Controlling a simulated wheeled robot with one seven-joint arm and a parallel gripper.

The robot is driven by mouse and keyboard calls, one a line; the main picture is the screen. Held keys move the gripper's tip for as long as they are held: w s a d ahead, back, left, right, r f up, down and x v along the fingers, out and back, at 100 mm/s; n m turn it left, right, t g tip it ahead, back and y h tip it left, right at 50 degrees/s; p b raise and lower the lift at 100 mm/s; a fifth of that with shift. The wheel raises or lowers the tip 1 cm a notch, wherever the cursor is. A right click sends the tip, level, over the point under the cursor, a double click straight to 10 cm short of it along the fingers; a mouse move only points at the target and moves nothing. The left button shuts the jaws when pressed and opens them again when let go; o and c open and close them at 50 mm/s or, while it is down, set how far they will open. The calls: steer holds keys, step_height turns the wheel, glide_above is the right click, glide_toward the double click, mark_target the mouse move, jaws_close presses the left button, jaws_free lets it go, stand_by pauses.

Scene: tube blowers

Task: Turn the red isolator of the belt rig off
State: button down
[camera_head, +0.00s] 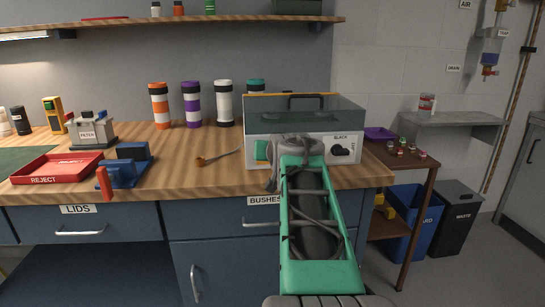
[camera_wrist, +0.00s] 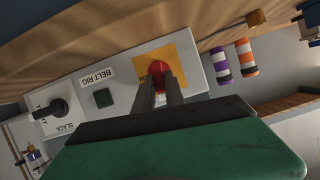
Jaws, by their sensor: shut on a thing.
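The belt rig (camera_head: 346,127) is a box with a clear top and white front panel, standing on the wooden bench. In the wrist view its panel (camera_wrist: 118,87) carries a BELT RIG label. The red isolator (camera_wrist: 157,71) sits on a yellow plate (camera_wrist: 183,60) on that panel. My gripper (camera_wrist: 159,84) has its two dark fingers on either side of the red isolator, shut on its handle. The fingers partly cover the handle, so its exact angle is hard to read. In the head view, my green arm hides the isolator.
A dark knob (camera_wrist: 59,108) marked SLACK and a dark square button (camera_wrist: 102,97) share the panel. Several banded tubes (camera_head: 191,104) stand behind on the bench. A red reject tray (camera_head: 57,167) and blue fixture (camera_head: 124,168) lie left. A brown side table (camera_head: 405,160) stands right.

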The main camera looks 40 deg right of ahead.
steer(key=shift+w+a+n, duration=0.1)
steer(key=shift+a+n, duration=0.05)
steer(key=shift+n, duration=0.25)
steer(key=shift+g+b, duration=0.3)
steer(key=shift+h, duration=0.3)
steer(key=c, duration=1.4)
jaws_free()
steer(key=p+v, duration=0.1)
steer(key=v, duration=0.6)
steer(key=shift+s+r, duration=0.15)
steer(key=shift+s, duration=0.15)
steer(key=shift+a, duration=0.15)
